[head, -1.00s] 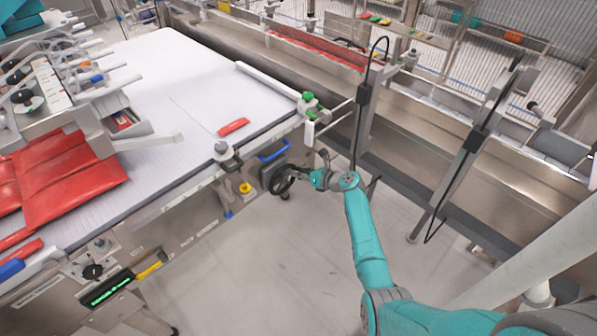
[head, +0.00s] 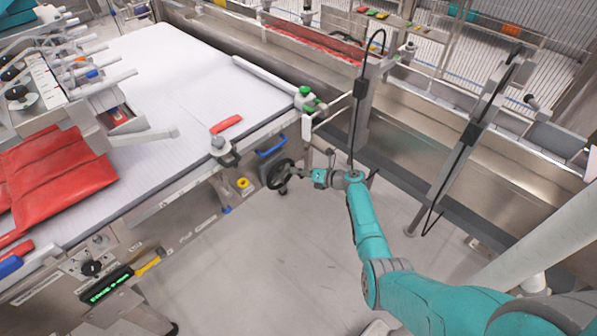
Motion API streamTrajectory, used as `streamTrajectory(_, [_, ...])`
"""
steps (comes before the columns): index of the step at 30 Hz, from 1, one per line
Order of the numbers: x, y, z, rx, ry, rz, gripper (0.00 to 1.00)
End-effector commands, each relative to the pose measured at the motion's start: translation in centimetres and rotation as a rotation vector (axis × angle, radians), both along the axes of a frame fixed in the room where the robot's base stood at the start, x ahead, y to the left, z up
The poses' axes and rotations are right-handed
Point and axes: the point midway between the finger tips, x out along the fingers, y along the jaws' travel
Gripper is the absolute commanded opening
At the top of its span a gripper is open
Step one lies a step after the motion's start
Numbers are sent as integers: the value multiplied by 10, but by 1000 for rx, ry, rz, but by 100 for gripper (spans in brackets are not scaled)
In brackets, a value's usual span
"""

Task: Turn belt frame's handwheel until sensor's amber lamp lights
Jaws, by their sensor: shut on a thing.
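The dark handwheel (head: 279,174) is on the side of the belt frame (head: 200,172), below the belt's right edge. My gripper (head: 294,174) is at its right side and shut on its rim; the fingertips are small and partly lost against the wheel. A grey bracketed unit with a round top (head: 221,148) sits on the frame edge. A green-capped unit (head: 306,98) stands at the belt's far right corner. I cannot tell which unit is the sensor, and I see no clearly lit amber lamp.
A blue handle (head: 271,147) and yellow knob (head: 243,183) are near the wheel. A metal post (head: 362,115) stands to the right. The floor (head: 270,260) below is clear.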

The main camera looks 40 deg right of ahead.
Motion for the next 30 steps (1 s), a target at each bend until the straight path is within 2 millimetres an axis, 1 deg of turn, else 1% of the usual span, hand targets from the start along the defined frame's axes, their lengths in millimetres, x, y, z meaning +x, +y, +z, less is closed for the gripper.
streamTrajectory(1, [3, -6, 6, -5, -7, -11, 0])
streamTrajectory(8, [3, -6, 6, -5, -7, -11, 0])
streamTrajectory(9, [3, -6, 6, -6, -7, -11, 32])
streamTrajectory(11, [3, -6, 6, -6, -7, -11, 47])
streamTrajectory(25, [0, -3, 3, -3, -3, -7, 47])
streamTrajectory(28, [-5, -5, 3, -3, -3, -7, 47])
streamTrajectory(30, [-12, -8, 6, -4, -4, -9, 47])
